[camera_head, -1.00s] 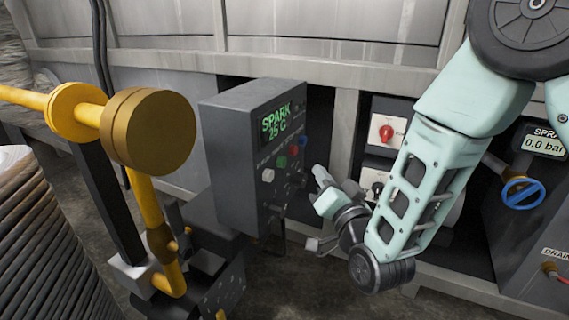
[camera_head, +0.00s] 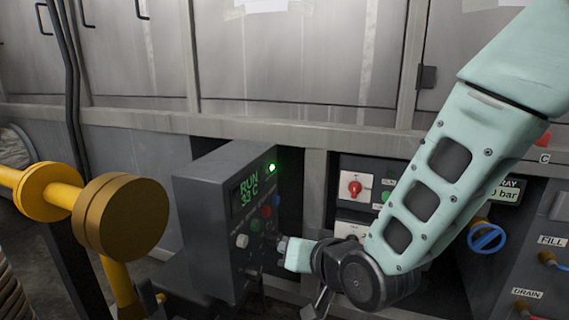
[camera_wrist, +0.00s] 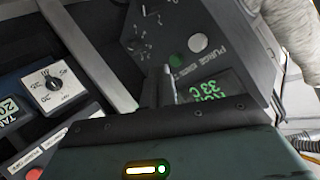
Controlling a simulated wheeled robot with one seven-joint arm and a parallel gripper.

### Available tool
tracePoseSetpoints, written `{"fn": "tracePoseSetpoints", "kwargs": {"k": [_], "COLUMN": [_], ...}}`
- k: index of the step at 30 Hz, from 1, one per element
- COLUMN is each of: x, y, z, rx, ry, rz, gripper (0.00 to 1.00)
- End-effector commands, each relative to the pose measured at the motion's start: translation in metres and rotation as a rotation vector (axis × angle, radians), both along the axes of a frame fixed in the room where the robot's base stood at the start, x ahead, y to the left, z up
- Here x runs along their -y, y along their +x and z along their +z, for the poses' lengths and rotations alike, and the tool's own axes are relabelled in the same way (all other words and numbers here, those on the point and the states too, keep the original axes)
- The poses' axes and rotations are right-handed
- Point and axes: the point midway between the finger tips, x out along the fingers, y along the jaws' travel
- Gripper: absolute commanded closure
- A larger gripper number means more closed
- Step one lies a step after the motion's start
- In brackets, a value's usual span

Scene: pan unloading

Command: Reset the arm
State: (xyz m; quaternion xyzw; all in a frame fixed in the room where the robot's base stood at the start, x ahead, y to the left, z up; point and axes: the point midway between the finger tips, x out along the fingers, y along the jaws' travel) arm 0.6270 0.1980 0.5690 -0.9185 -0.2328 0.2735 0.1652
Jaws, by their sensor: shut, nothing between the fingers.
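My gripper (camera_head: 283,246) is at the right side of the grey control box's button face, just beside its knobs and buttons. Its fingers are together and empty; whether a fingertip touches the panel is unclear. The grey control box (camera_head: 205,225) shows "RUN 33 C" in green, with a green lamp (camera_head: 273,168) lit above. In the wrist view my gripper's fingers (camera_wrist: 159,88) point at the panel (camera_wrist: 205,25), and part of the display (camera_wrist: 208,92) shows behind them.
A yellow pipe with a brass-coloured cap (camera_head: 120,217) stands at left. Grey cabinet walls (camera_head: 300,60) close off the back.

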Motion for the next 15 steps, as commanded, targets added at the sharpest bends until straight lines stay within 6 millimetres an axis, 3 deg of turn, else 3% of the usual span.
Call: {"fn": "tracePoseSetpoints", "kwargs": {"k": [1, 5, 15], "x": [0.003, 0.016, 0.083], "y": [-0.013, -0.054, -0.171], "z": [0.012, 0.02, 0.049], "rx": [-0.046, -0.186, -0.516], "ry": [-0.055, -0.22, -0.624], "rz": [0.033, 0.135, 0.383], "gripper": [1.0, 1.0, 1.0]}}
